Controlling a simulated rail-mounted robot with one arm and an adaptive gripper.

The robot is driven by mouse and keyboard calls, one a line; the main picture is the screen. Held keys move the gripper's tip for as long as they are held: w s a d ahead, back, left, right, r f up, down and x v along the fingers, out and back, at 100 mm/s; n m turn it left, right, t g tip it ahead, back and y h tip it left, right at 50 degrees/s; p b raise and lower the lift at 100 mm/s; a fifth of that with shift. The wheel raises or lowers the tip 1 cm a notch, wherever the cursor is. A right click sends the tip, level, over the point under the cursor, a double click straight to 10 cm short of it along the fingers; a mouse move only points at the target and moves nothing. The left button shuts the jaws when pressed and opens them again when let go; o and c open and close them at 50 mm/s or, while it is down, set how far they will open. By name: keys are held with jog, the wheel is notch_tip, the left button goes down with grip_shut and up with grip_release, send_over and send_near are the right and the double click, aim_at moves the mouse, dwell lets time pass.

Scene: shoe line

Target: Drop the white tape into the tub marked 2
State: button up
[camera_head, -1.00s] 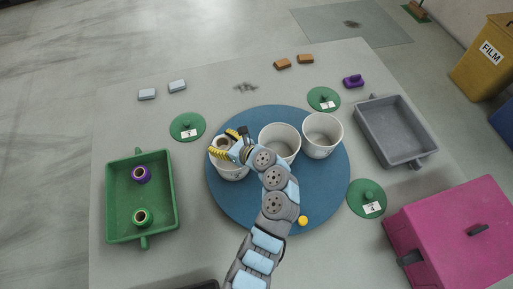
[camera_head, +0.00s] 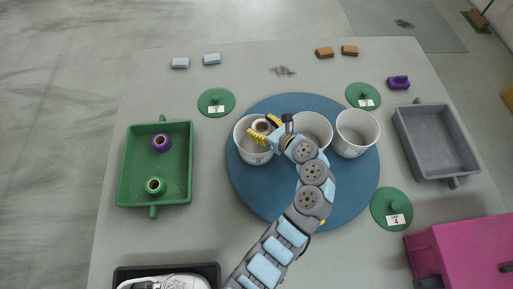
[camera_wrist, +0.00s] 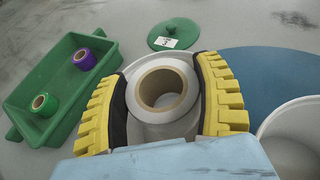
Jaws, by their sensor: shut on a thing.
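My gripper (camera_head: 265,131) is shut on the white tape, a roll with a brown core. In the wrist view the white tape (camera_wrist: 165,128) sits between the two yellow-and-black fingers. In the head view the tape (camera_head: 261,126) is over the mouth of the leftmost white tub (camera_head: 254,154); how high it is I cannot tell. The middle white tub (camera_head: 318,120) is partly behind my arm. The right white tub (camera_head: 356,147) stands open. All three tubs are on a blue round board (camera_head: 345,185). Marks on the tubs are too small to read.
A green tray (camera_head: 126,180) at left holds a purple roll (camera_head: 161,143) and a green roll (camera_head: 155,186). Green lids (camera_head: 215,98), (camera_head: 363,91) and (camera_head: 385,205) lie around the board. A grey tray (camera_head: 435,140) and a magenta box (camera_head: 465,255) stand at right.

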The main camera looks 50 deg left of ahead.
jog(key=shift+f+b, duration=0.7)
jog(key=shift+f, duration=0.2)
jog(key=o, duration=1.3)
jog(key=shift+c, duration=0.2)
jog(key=v, duration=1.2)
jog(key=shift+d, duration=0.1)
